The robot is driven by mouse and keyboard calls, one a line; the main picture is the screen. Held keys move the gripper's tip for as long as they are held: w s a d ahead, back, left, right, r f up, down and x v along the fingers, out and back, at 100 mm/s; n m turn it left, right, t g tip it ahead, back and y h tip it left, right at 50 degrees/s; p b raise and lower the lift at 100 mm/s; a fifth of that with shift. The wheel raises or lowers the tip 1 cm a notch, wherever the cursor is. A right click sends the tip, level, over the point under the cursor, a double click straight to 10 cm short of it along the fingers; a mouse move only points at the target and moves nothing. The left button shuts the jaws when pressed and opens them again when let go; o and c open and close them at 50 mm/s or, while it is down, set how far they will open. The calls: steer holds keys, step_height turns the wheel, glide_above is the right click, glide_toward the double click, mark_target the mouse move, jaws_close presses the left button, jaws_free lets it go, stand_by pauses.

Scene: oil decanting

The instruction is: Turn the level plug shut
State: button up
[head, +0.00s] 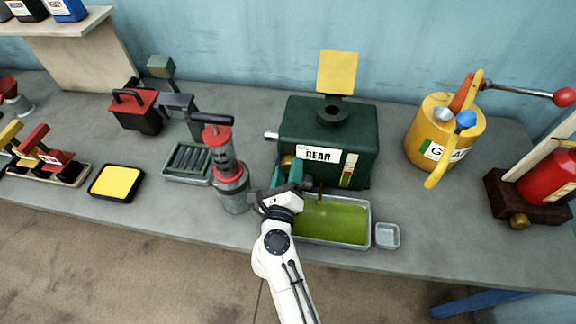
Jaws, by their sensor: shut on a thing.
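The dark green gear oil tank (297,116) stands on the bench with a white GEAR label on its front. My gripper (287,175) is at the tank's lower left front, its teal fingers shut on what appears to be the level plug. The fingers largely hide the plug, with a small brass-coloured part (287,160) showing just above them; its turn angle cannot be told. A thin brownish spout or stream (320,192) shows at the tank's lower front. Below it, a grey tray (368,222) holds yellow-green liquid.
A red-and-grey hand pump (230,178) stands close left of my gripper. A small grey dish (387,235) sits right of the tray. A yellow can (430,125) stands to the right. The yellow lid (337,72) is raised behind the tank.

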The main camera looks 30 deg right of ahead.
steer(key=n+p, duration=0.2)
steer(key=n, duration=0.3)
steer(key=shift+n, duration=0.3)
steer(key=n, duration=0.5)
steer(key=shift+f+n+p, duration=0.15)
steer(key=shift+n+p, duration=0.15)
steer(key=shift+p, duration=0.05)
steer(key=o, duration=1)
steer(key=shift+o, duration=0.2)
steer(key=shift+a, duration=0.15)
steer(key=b+v, duration=0.2)
steer(key=v, duration=0.7)
steer(key=shift+s+a+f, duration=0.1)
steer(key=shift+s+a, duration=0.1)
steer(key=shift+s, duration=0.1)
steer(key=shift+s+a+b, duration=0.2)
steer(key=shift+s+b, duration=0.1)
steer(key=shift+s, duration=0.15)
